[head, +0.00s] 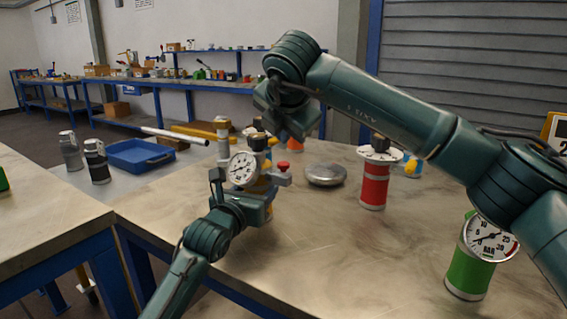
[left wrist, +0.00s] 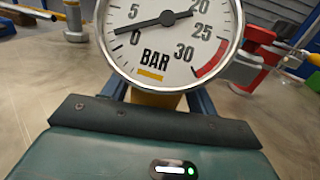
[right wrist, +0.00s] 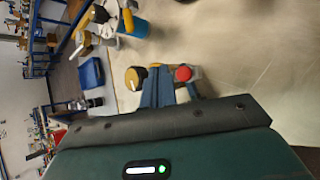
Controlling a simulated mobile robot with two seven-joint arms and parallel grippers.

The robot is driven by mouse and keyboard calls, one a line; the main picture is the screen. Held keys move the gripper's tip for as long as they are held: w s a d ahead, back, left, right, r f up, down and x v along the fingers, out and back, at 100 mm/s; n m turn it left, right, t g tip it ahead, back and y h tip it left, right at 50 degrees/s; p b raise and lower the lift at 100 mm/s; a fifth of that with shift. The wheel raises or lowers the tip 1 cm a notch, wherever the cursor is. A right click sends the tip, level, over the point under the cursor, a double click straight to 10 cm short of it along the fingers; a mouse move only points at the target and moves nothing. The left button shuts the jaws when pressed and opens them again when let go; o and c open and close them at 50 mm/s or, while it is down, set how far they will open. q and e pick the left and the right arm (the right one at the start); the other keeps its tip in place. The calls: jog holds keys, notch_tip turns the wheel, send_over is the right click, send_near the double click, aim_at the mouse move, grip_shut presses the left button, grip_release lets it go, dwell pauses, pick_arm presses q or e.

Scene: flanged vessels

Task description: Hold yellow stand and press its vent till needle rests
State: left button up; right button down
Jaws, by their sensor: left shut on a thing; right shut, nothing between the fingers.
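The yellow stand (head: 266,183) stands on the table, mostly hidden by its fittings and my left gripper. Its round white gauge (head: 243,168) fills the top of the left wrist view (left wrist: 170,50), where the black needle points left between 0 and 5 BAR. The stand's red vent button (head: 283,165) sticks up at its right side; it also shows in the right wrist view (right wrist: 184,74). My left gripper (head: 258,196) is shut on the yellow stand below the gauge. My right gripper (head: 291,137) is shut and empty, above the stand and apart from the button.
A flat grey disc (head: 325,175) lies behind the button. The table's front middle is clear.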

aim_at(283, 165)
jog(key=shift+f, duration=1.25)
jog(key=shift+f, duration=0.15)
dwell(1.0)
jog(key=shift+f, duration=0.3)
jog(key=shift+f, duration=0.6)
dwell(2.2)
jog(key=shift+r, duration=1)
jog(key=shift+r, duration=2.55)
